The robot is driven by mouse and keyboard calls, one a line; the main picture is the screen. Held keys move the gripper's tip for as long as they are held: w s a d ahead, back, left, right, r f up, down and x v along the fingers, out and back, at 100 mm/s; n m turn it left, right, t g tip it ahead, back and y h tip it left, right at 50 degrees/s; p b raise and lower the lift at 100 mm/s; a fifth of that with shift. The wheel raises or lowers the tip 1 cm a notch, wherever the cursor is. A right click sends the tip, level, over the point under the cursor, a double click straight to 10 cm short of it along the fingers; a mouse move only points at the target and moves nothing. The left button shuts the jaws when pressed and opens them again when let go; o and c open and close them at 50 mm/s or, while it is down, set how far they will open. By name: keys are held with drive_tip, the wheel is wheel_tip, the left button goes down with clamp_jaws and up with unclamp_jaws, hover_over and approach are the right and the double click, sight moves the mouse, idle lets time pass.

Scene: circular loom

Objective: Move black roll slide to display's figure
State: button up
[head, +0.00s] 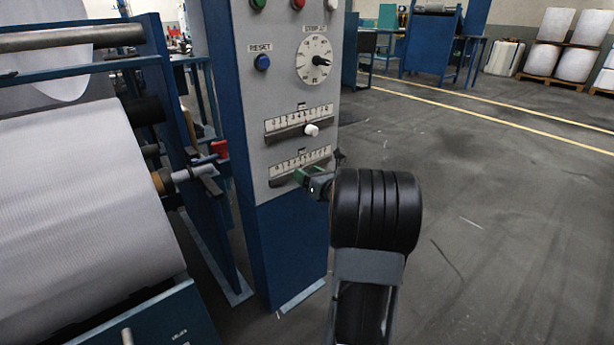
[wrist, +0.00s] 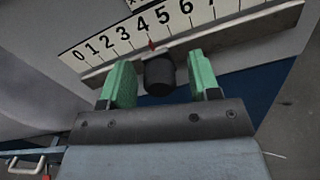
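The black roll slide's knob (wrist: 160,75) sits on its slot, below a white number scale (wrist: 150,28) in the wrist view. A small red pointer by the knob is near 4 to 5. My gripper (wrist: 162,82) has two green fingers, one on each side of the knob, with a gap on both sides. In the head view my gripper (head: 308,178) is at the lower slide scale (head: 300,161) of the grey and blue control panel, and my arm hides part of that slide. I see no display with a figure in either view.
Above is another slide with a white knob (head: 311,130), then a dial (head: 315,60) and a blue RESET button (head: 262,62). A large white fabric roll (head: 80,195) on the loom stands left. The floor (head: 480,200) to the right is clear.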

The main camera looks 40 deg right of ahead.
drive_tip(key=shift+s, duration=0.1)
drive_tip(key=s+p, duration=0.2)
drive_tip(key=s, duration=1.1)
drive_tip(key=shift+s+p, duration=0.3)
drive_tip(key=shift+p, duration=0.05)
drive_tip(key=shift+c, duration=0.4)
idle(0.7)
